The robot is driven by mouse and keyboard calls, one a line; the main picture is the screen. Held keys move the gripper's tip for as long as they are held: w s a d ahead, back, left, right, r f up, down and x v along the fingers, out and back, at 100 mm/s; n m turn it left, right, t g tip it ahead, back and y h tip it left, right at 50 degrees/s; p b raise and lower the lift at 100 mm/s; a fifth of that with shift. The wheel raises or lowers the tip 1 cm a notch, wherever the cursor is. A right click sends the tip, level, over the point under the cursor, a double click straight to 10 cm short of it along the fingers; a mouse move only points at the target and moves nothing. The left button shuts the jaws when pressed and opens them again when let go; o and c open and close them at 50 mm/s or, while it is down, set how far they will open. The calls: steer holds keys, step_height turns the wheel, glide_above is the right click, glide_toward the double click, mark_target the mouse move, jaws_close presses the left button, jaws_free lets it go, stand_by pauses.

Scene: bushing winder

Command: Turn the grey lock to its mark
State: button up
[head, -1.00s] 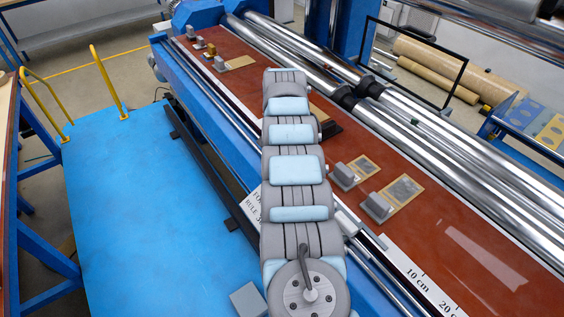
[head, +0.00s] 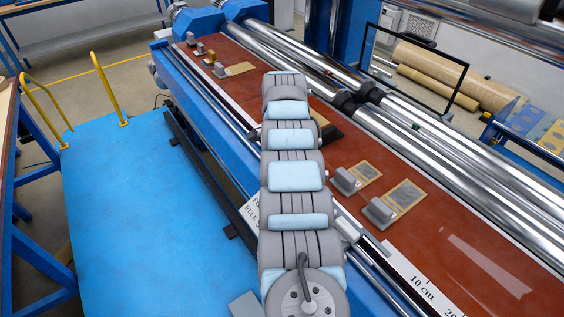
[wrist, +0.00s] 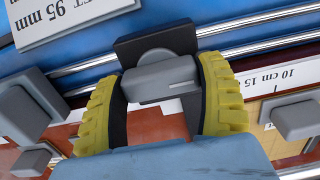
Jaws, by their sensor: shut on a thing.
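The grey lock (wrist: 160,82) shows in the wrist view as a thick grey bar with a round hub (wrist: 156,57) behind it, on a dark square plate (wrist: 130,48). My gripper (wrist: 163,80) has its two yellow ribbed fingers on either side of the bar, shut on it. The bar lies nearly level in the wrist picture, tilted slightly. I cannot make out a mark for the lock. In the head view my arm hides both the lock and the gripper.
Grey blocks (wrist: 22,112) and (wrist: 299,116) stand on either side in the wrist view. In the head view, several blocks, including one (head: 379,211), sit along the red-brown bed (head: 465,245). Long steel rollers (head: 455,160) run behind. A blue platform (head: 140,220) lies left.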

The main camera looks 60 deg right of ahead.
stand_by(0.4)
steer(key=o, duration=1.2)
steer(key=shift+c, duration=0.2)
steer(key=shift+r, duration=0.15)
step_height(320, 180, up, 7)
steer(key=shift+r, duration=0.2)
